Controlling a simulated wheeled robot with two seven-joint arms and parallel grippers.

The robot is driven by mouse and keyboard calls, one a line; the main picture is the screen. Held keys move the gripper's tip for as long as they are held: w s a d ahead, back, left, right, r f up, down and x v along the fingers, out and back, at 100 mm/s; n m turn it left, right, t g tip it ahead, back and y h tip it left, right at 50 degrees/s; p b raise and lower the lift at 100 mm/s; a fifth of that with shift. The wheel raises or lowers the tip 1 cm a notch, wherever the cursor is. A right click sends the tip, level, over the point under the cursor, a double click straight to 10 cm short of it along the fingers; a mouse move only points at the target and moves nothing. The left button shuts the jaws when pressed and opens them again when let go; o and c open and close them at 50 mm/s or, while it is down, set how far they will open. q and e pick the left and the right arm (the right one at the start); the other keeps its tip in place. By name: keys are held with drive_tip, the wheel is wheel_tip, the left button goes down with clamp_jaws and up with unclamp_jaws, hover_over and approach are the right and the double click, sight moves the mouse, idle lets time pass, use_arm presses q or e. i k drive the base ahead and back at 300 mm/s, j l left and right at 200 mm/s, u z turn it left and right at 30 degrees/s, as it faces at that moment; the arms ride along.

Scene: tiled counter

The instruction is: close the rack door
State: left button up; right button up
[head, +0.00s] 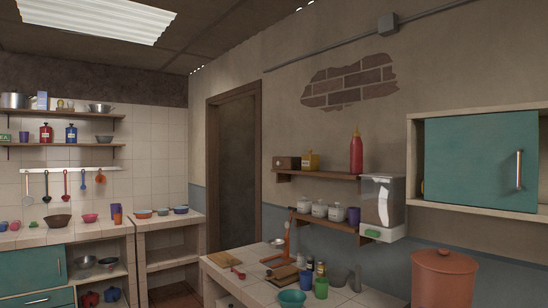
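The rack (411,160) is a pale wooden wall cabinet at the right of the head view, cut off by the right edge. Its teal door (470,163) has a vertical metal handle (519,170) near its right side. The door stands across much of the visible front, roughly in line with it. A narrow dark gap shows left of the door, with part of a yellow thing (421,187) in it. Another strip of the inside shows right of the door. The rack's right end is out of view. Neither of my grippers is in view.
A tiled counter (240,283) below holds cutting boards, a green bowl (291,298) and jars. A large terracotta pot (443,278) with a lid stands below the rack. Left of the rack are a clear dispenser (381,203) and shelves, one with a red bottle (356,153).

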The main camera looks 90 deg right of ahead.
sight(491, 161)
drive_tip(key=z, duration=3.9)
